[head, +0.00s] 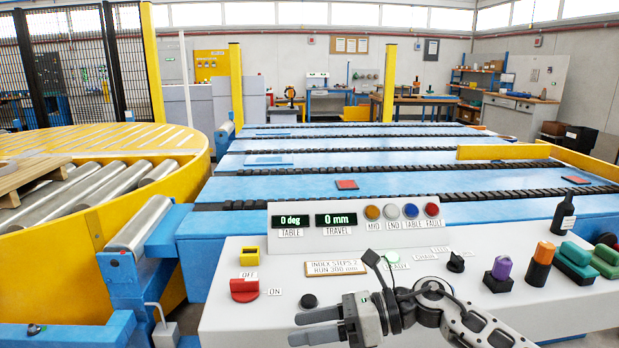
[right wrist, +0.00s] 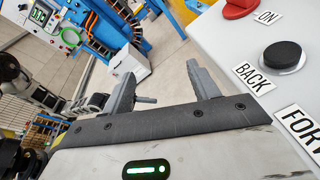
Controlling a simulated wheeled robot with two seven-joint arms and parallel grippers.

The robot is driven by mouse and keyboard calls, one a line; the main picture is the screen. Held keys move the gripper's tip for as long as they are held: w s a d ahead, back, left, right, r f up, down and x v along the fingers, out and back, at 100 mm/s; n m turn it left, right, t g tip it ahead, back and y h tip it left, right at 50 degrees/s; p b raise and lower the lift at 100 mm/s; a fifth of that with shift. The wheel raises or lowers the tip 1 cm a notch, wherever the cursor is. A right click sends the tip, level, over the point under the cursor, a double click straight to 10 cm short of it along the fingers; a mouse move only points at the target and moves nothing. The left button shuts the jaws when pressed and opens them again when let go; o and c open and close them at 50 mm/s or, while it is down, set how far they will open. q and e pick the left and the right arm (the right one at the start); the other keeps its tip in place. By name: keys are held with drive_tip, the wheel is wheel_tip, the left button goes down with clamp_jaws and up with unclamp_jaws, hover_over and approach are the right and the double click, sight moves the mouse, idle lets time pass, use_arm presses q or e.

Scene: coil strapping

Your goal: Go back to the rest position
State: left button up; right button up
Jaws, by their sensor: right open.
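My right gripper (head: 305,326) is open and empty above the front of the white control console (head: 232,315), its fingers pointing left. In the right wrist view its two fingers (right wrist: 160,85) stand apart with nothing between them. Near it on the console are a black button (head: 309,300), labelled BACK in the right wrist view (right wrist: 283,55), and a red switch (head: 244,290) by the ON label. A black-topped lever (head: 371,258) rises just beyond my wrist. The displays (head: 336,220) read 0 deg and 0 mm. My left gripper is not in view.
More controls, including a purple knob (head: 502,268), an orange one (head: 541,262) and green ones (head: 575,261), crowd the console's right side. A dark bottle-shaped object (head: 564,214) stands behind them. A blue conveyor (head: 400,183) and a yellow roller turntable (head: 165,215) lie beyond.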

drive_tip(key=s+d+f+n+t+h, duration=0.5)
drive_tip(key=s+f+n, duration=0.4)
drive_tip(key=n, duration=0.3)
drive_tip(key=s+d+f+n+t+h, duration=0.5)
drive_tip(key=s+d+f+n+h, duration=0.2)
drive_tip(key=n, duration=0.6)
wheel_tip(320, 180, down, 2)
drive_tip(key=shift+s+d+f+t, duration=0.1)
drive_tip(key=shift+s+d+t, duration=0.3)
drive_tip(key=shift+s+d, duration=0.55)
